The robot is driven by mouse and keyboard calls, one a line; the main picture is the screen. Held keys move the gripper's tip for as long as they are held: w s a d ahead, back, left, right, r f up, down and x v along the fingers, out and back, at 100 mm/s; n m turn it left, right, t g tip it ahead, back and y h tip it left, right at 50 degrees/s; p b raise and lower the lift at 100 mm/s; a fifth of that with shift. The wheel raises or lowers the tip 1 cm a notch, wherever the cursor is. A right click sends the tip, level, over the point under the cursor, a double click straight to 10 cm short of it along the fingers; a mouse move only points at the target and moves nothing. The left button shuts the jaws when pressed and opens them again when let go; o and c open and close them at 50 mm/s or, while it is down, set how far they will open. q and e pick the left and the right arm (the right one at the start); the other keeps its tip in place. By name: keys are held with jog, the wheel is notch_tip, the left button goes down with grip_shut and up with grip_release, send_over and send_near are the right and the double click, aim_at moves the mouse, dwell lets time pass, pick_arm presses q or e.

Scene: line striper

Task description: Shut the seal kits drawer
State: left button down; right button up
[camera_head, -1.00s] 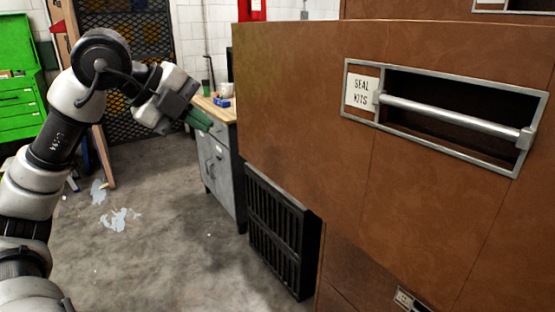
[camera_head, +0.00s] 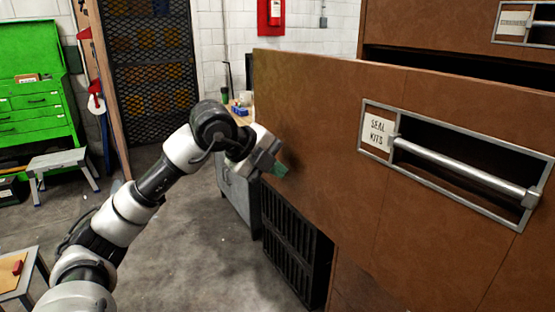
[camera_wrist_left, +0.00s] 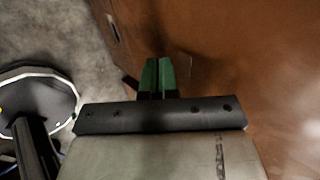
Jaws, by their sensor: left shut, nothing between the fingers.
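The seal kits drawer (camera_head: 330,140) is a brown drawer that stands pulled out from its cabinet. Its front carries a metal frame with a "SEAL KITS" label (camera_head: 376,131) and a bar handle (camera_head: 460,170). My left gripper (camera_head: 280,169) is at the left part of the drawer front, well left of the handle. Its green fingers are shut and empty. The left wrist view shows the fingers (camera_wrist_left: 157,75) together, with the brown front (camera_wrist_left: 240,50) close ahead and to the right. Whether they touch it I cannot tell. My right gripper is not in view.
Another brown drawer with a labelled handle (camera_head: 525,22) is above. A black slatted panel (camera_head: 290,235) stands below the drawer's left end. A grey workbench cabinet (camera_head: 235,190) is behind. A green tool chest (camera_head: 38,100) and small step stool (camera_head: 62,165) stand at left. Floor between is clear.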

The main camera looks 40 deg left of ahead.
pick_arm(q)
jog(key=shift+w, duration=0.15)
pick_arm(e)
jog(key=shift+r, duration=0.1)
pick_arm(q)
jog(key=shift+w+d, duration=0.1)
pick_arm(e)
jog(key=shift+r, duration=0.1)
